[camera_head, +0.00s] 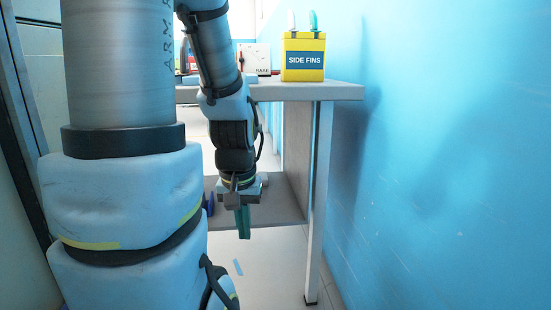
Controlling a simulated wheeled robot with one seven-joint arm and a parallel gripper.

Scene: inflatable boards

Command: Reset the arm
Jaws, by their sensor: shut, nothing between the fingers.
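My arm (222,65) reaches down in front of the table, left of the picture's middle. My gripper (242,208) points downward in front of the lower shelf, below the table top. It is shut with nothing held. A narrow green piece (243,222) shows at its lower end; I cannot tell whether it is a finger or a separate thing behind it. The fingertips are small and partly hidden.
A grey table (340,91) with a lower shelf (275,212) stands against the blue wall (450,150). A yellow SIDE FINS box (303,75) with a white and a green fin stands on top.

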